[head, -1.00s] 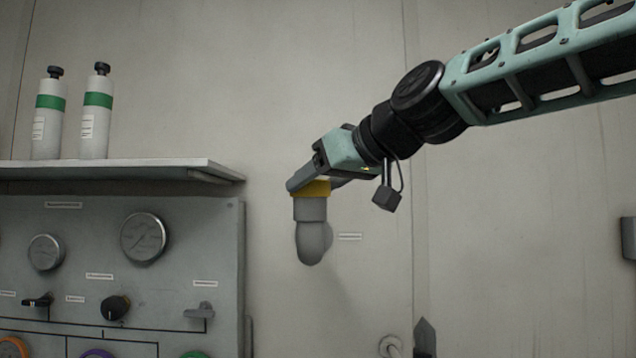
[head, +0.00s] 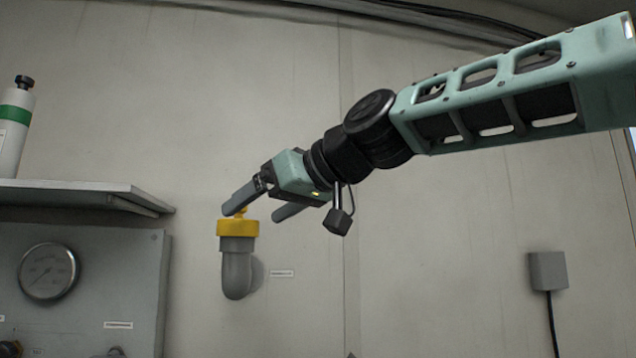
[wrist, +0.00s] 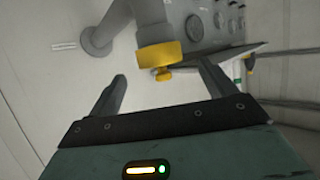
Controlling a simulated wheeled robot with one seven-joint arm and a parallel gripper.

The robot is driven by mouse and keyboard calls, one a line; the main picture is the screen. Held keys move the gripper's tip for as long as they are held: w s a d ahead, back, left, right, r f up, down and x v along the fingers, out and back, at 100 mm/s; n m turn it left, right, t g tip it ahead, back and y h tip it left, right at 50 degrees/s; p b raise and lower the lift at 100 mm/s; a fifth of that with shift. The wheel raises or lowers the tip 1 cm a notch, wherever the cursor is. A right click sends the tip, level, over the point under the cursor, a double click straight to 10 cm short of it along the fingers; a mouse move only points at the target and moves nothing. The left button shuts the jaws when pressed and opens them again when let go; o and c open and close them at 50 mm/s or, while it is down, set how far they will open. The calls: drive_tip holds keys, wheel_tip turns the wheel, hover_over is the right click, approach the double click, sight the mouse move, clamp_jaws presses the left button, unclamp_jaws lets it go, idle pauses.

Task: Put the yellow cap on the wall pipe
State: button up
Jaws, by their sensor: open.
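The yellow cap (head: 238,228) sits on the upturned end of the grey wall pipe (head: 237,272), with a small knob on its top. In the wrist view the cap (wrist: 160,54) is on the end of the pipe (wrist: 146,14), just beyond the fingertips. My gripper (head: 252,212) is open, with its two fingers spread and empty. In the wrist view the gripper (wrist: 163,76) has the knob between and slightly ahead of its fingers. In the head view one finger overlaps the top of the knob; I cannot tell if they touch.
A gauge panel (head: 120,270) is on the wall to the left, below a shelf (head: 80,197) holding a cylinder (head: 14,130). A grey wall box (head: 547,271) with a cable is at the right. The wall right of the pipe is mostly clear.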

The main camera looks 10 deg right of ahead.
drive_tip(key=b+v, duration=0.3)
drive_tip(key=v, duration=1)
drive_tip(key=shift+s+d, duration=0.1)
drive_tip(key=shift+s, duration=0.05)
drive_tip(key=s+a+f+m+g+h, duration=0.1)
drive_tip(key=a+f+g+h, duration=0.15)
drive_tip(key=f, duration=1.25)
drive_tip(key=s+a+f+g+h, duration=0.1)
drive_tip(key=a+f+g, duration=0.2)
drive_tip(key=f, duration=1.2)
drive_tip(key=s+d+f+g+h, duration=0.2)
drive_tip(key=s+d+f, duration=0.1)
drive_tip(key=s+f, duration=0.5)
drive_tip(key=s+d+f+g+h, duration=0.2)
drive_tip(key=s+f, duration=0.5)
drive_tip(key=f, duration=0.8)
drive_tip(key=shift+s+d+h, duration=0.4)
drive_tip(key=shift+d+h, duration=0.15)
drive_tip(key=shift+d, duration=0.5)
